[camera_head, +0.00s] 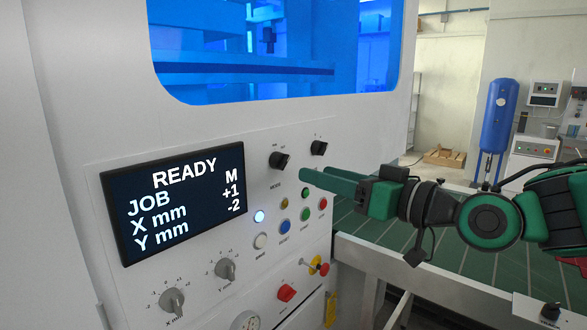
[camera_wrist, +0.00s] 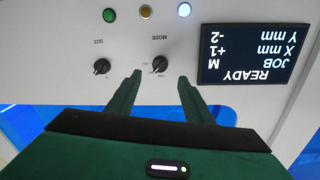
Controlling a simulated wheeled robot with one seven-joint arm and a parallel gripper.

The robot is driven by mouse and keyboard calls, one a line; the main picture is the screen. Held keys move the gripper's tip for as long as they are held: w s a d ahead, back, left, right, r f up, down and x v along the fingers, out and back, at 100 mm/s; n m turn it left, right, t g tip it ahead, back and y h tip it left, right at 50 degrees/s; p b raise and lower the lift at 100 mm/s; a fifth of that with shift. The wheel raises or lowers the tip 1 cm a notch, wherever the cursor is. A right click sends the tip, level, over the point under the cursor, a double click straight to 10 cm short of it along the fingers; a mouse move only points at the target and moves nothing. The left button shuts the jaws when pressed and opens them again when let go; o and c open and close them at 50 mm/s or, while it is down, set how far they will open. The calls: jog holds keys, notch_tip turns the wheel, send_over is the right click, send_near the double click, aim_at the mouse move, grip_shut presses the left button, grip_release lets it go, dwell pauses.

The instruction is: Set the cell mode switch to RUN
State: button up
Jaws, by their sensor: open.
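The mode switch (camera_head: 278,160) is a black rotary knob on the white panel, right of the screen in the head view. In the wrist view, which is upside down, the mode switch (camera_wrist: 160,64) sits under the MODE label, roughly between the fingertips. Its position marks are too small to read. My gripper (camera_head: 314,173), with green fingers, is open, in front of the panel and just right of the knob in the head view. In the wrist view, my gripper (camera_wrist: 160,76) has one finger on each side of the knob's line, apparently not touching it.
The size knob (camera_head: 318,148) is close beside the mode switch. The screen (camera_head: 172,198) reads READY, JOB M, X +1, Y -2. Below are lamps, buttons, two dials and a red switch (camera_head: 287,292). A green-topped table (camera_head: 390,240) stands right. A blue window (camera_head: 270,50) is above.

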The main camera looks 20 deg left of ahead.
aim_at(290, 166)
jog(key=x, duration=0.9)
jog(key=shift+w+a, duration=0.15)
jog(key=shift+a, duration=0.05)
jog(key=shift+c, duration=0.6)
jog(key=c, duration=0.9)
